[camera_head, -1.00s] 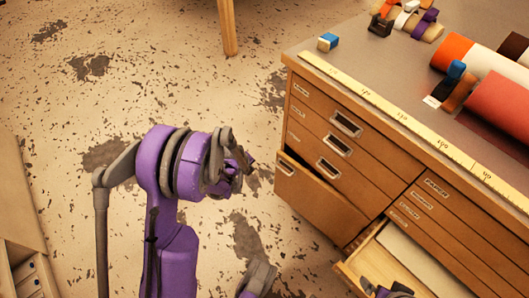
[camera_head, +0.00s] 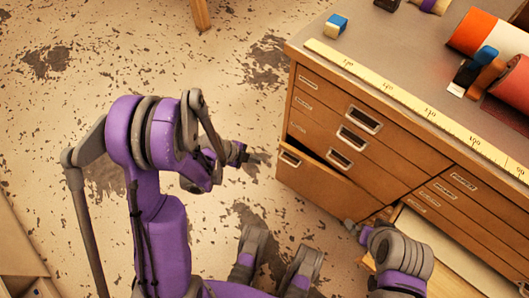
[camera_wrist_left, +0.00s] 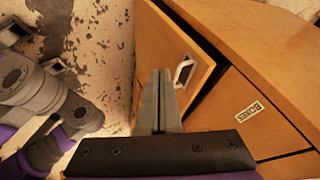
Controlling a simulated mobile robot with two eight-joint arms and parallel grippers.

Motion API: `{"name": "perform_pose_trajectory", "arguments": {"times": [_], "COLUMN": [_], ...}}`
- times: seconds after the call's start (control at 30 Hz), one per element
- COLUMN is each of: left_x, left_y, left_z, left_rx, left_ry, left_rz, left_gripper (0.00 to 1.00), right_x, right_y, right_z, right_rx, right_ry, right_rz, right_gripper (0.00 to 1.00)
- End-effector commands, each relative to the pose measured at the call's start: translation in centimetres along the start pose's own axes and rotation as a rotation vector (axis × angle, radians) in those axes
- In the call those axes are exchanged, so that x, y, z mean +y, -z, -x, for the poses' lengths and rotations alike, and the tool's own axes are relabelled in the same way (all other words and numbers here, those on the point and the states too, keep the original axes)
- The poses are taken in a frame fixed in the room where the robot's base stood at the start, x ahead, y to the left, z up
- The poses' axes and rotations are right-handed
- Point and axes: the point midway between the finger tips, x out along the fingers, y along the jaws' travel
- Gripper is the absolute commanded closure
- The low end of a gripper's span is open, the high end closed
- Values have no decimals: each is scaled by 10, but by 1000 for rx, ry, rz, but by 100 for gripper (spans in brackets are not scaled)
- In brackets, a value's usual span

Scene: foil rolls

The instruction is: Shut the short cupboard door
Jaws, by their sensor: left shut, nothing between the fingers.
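The short cupboard door (camera_head: 325,192) is the wooden panel low at the left of the cabinet, with a metal label-style handle. It stands ajar, with a dark gap along its top edge. In the left wrist view the door (camera_wrist_left: 165,45) and its handle (camera_wrist_left: 184,70) fill the upper middle, with the gap to its right. My left gripper (camera_head: 263,158) is shut and empty, just left of the door. Its fingers (camera_wrist_left: 160,78) overlap the door in the wrist view; I cannot tell whether they touch. My right gripper (camera_head: 352,227) is low in front of the cabinet; its fingers are unclear.
A drawer (camera_head: 445,250) stands pulled out at the lower right, near my right arm. The cabinet top carries a yellow ruler (camera_head: 420,110), a blue-and-white block (camera_head: 336,25) and coloured rolls (camera_head: 480,32). The floor (camera_head: 110,45) left of the cabinet is open.

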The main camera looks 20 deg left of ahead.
Motion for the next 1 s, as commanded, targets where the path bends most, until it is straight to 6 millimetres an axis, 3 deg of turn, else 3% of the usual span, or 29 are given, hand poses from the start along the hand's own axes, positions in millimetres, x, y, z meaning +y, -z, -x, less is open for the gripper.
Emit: {"name": "perform_pose_trajectory", "arguments": {"times": [0.5, 0.7, 1.0], "left_x": [-1, -28, -36], "left_y": [-1, -1, -1], "left_z": [-101, -110, -113], "left_rx": [0, -2, -2], "left_ry": [-1, 0, 0], "left_rz": [-3, -2, -2], "left_gripper": [100, 100, 100], "right_x": [0, 0, 0], "right_y": [-9, -9, -9], "right_z": [-32, -32, -33], "right_rx": [-10, -11, -11], "right_ry": [0, 0, 0], "right_rz": [0, 0, 0], "right_gripper": [1, 1, 1]}}
